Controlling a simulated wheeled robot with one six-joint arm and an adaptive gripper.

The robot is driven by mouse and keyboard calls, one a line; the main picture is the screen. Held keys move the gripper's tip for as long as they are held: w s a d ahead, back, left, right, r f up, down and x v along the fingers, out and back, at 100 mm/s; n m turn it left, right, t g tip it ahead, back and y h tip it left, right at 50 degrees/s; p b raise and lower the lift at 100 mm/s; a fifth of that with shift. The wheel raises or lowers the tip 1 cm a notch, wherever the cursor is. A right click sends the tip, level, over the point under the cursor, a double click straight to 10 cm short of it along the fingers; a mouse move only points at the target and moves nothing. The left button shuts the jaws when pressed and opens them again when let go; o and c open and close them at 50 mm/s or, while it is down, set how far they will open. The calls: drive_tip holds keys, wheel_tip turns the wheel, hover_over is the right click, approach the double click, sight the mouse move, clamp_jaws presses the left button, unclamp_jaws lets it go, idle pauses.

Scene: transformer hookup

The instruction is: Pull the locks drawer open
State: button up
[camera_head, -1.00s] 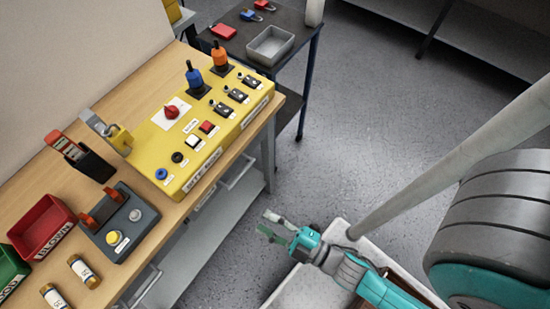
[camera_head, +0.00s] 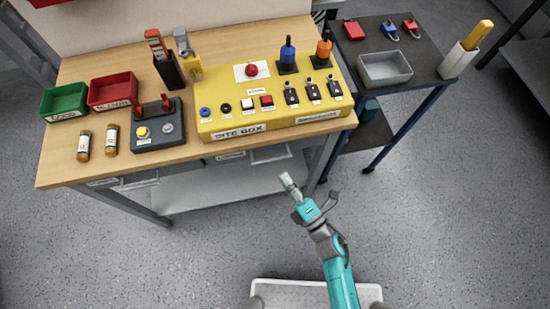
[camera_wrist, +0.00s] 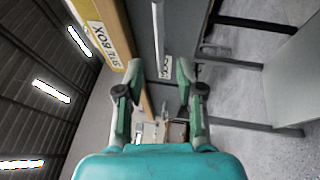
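The drawer under the right part of the bench has a small label (camera_head: 230,155) and a bar handle (camera_head: 271,158) in the head view; the label is too small to read there. In the wrist view its grey front appears with a pale bar handle (camera_wrist: 158,28) and a partly legible label (camera_wrist: 165,66). The drawer looks shut. My gripper (camera_head: 290,185) is in front of the bench, below and to the right of that handle in the head view, apart from it. In the wrist view my gripper (camera_wrist: 157,78) has its two fingers spread, with nothing between them.
The yellow site box (camera_head: 240,130) sits on the wooden bench (camera_head: 70,172) above the drawer. Another drawer handle (camera_head: 135,184) is farther left. A dark side table (camera_head: 425,68) with a grey tray (camera_head: 385,82) and padlocks stands right.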

sight(271, 159)
drive_tip(key=x, duration=0.8)
clamp_jaws()
